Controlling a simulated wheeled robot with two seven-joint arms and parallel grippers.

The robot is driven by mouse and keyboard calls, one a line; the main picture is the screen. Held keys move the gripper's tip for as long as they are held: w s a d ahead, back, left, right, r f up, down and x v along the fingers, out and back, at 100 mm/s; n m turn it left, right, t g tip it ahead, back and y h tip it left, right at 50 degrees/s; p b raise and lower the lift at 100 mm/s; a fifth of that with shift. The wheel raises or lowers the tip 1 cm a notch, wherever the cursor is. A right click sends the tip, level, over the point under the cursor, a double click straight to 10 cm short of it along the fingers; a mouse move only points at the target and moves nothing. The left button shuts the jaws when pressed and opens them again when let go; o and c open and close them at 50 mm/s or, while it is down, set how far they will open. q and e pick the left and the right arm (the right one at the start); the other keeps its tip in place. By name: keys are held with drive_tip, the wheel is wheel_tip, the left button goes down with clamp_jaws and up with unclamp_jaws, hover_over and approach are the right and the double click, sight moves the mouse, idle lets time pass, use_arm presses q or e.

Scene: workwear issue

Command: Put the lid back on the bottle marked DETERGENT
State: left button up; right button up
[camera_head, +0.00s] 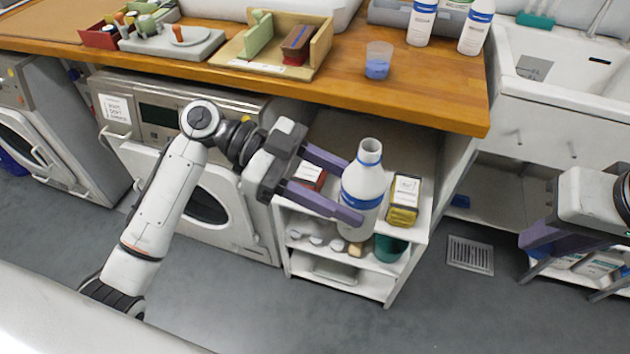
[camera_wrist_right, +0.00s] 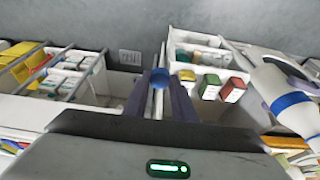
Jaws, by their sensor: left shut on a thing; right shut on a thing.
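My left gripper (camera_head: 355,192) is shut around a white bottle (camera_head: 366,182) with a blue band and an open, lidless neck. The bottle is held slightly tilted in front of the shelf unit, and no name can be read on it. The bottle also shows at the right of the right wrist view (camera_wrist_right: 291,101). My right gripper (camera_wrist_right: 160,92) is shut on a small round blue lid (camera_wrist_right: 160,78) between its fingertips. In the head view the right gripper (camera_head: 540,246) is at the right edge, well apart from the bottle; the lid is not visible there.
White bottles with blue labels (camera_head: 422,22) and a clear cup with blue contents (camera_head: 378,62) stand on the wooden counter (camera_head: 430,98). A white shelf unit (camera_head: 425,235) with small boxes is behind the held bottle. A sink (camera_head: 570,95) is at the right.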

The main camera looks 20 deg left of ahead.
idle(0.3)
drive_tip(key=w+a+r+n+y, duration=0.1)
drive_tip(key=w+a+r+n, duration=0.25)
drive_tip(key=a+r, duration=0.6)
wheel_tip(320, 180, up, 7)
drive_tip(key=n+y, duration=0.1)
drive_tip(key=n, duration=0.4)
hover_over(379, 173)
drive_tip(key=shift+g, duration=0.4)
drive_tip(key=shift+f, duration=0.2)
drive_tip(key=shift+f+m, duration=0.25)
drive_tip(key=shift+f, duration=1.65)
drive_tip(key=shift+f, duration=0.85)
